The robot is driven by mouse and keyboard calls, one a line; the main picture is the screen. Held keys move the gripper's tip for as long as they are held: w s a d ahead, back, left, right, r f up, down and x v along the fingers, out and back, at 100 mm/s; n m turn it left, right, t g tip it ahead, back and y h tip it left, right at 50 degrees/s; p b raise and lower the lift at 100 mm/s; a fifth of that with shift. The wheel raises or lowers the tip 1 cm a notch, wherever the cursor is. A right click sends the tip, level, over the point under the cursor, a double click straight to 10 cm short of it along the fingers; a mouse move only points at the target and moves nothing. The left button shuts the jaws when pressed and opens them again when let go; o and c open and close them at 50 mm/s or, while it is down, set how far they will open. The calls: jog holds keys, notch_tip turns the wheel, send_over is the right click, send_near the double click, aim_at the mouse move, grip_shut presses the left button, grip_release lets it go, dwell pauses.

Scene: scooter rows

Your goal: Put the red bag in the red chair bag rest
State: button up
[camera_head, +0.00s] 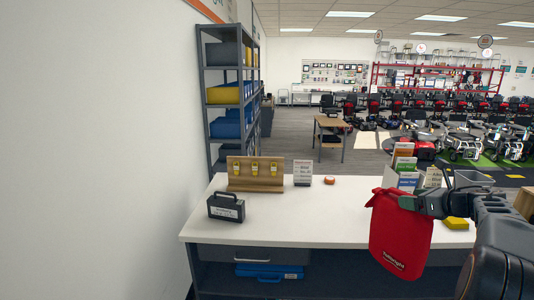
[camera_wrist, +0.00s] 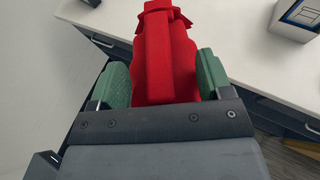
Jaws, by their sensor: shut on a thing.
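The red bag (camera_head: 401,238) hangs from my gripper (camera_head: 408,201) in the head view, in front of the right part of the white counter. Its front carries small white lettering near the bottom. In the wrist view the red bag (camera_wrist: 166,52) fills the space between the green finger pads of my gripper (camera_wrist: 163,85), which is shut on it. Rows of scooters with red and black seats (camera_head: 375,103) stand far off at the back right. I cannot tell which of them is the red chair, and no bag rest can be made out.
The white counter (camera_head: 290,224) stands in front of me. It holds a black case (camera_head: 226,207), a wooden key board (camera_head: 256,184) and a leaflet holder (camera_head: 405,178). Shelving (camera_head: 207,120) stands along the left wall. A wooden table (camera_head: 331,122) stands on open grey floor beyond.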

jog(key=a+f+n+y, duration=0.1)
jog(key=a+f, duration=0.2)
jog(key=f, duration=0.2)
jog(key=a+f+n+g+y, duration=0.1)
jog(key=a+f, duration=0.3)
jog(key=f, duration=0.2)
jog(key=s+a+f+n+g+y, duration=0.1)
jog(key=a+f, duration=0.2)
jog(key=f, duration=0.2)
jog(key=shift+s+a+f, duration=0.1)
jog(key=shift+a+f, duration=0.15)
jog(key=shift+a, duration=0.1)
jog(key=s+a+f, duration=0.5)
jog(key=a+f, duration=0.9)
jog(key=r+m+t+h, duration=0.1)
jog(key=r, duration=0.2)
jog(key=a+r+m+t+h, duration=0.1)
jog(key=r+m+h, duration=0.1)
jog(key=r, duration=0.2)
jog(key=a+r+m+h, duration=0.1)
jog(key=r+m+h, duration=0.1)
jog(key=r, duration=0.2)
jog(key=shift+w+a+t, duration=0.1)
jog(key=shift+t, duration=0.3)
